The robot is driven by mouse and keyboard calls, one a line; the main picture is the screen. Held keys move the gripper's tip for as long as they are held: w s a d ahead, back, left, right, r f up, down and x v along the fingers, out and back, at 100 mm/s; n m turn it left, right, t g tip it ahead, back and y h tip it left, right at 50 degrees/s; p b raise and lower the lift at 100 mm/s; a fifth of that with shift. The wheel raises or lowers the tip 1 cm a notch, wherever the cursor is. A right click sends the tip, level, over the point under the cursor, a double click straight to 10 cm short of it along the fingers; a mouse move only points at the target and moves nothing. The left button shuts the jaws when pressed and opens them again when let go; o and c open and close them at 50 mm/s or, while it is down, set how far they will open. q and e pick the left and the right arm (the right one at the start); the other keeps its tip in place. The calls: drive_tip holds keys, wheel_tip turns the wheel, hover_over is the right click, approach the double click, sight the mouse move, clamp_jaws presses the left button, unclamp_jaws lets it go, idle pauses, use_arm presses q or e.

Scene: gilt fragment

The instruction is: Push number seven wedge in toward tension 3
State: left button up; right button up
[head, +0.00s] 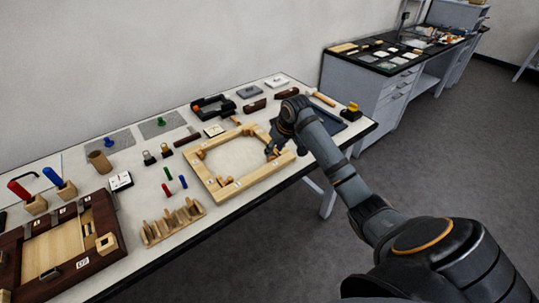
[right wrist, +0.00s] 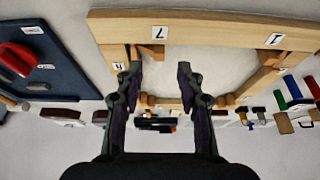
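A light wooden frame (head: 250,179) lies flat on the workbench, with small wooden wedges at its inner corners. In the right wrist view its near rail (right wrist: 210,30) carries a label 7 (right wrist: 159,32) and a label 1 (right wrist: 274,40). Wooden pieces (right wrist: 118,55) sit at the corner left of label 7; I cannot tell which is wedge seven or how deep it sits. My right gripper (head: 272,152) is over the frame's right end. In the wrist view its fingers (right wrist: 161,72) are apart with nothing between them, below label 7 in the picture. My left gripper is not in view.
A dark blue tray (right wrist: 60,85) with a red object lies beside the frame. A wooden rack (head: 172,224) and a dark wooden case (head: 112,232) stand at the front left. Small tools and blocks crowd the bench's back. The frame's middle is clear.

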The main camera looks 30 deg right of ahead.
sight(270, 160)
drive_tip(key=x, duration=0.6)
drive_tip(key=shift+w+r, duration=0.1)
drive_tip(key=shift+w, duration=0.2)
drive_tip(key=shift+s+f, duration=0.1)
drive_tip(key=shift+f, duration=0.35)
drive_tip(key=shift+f, duration=0.1)
clamp_jaws()
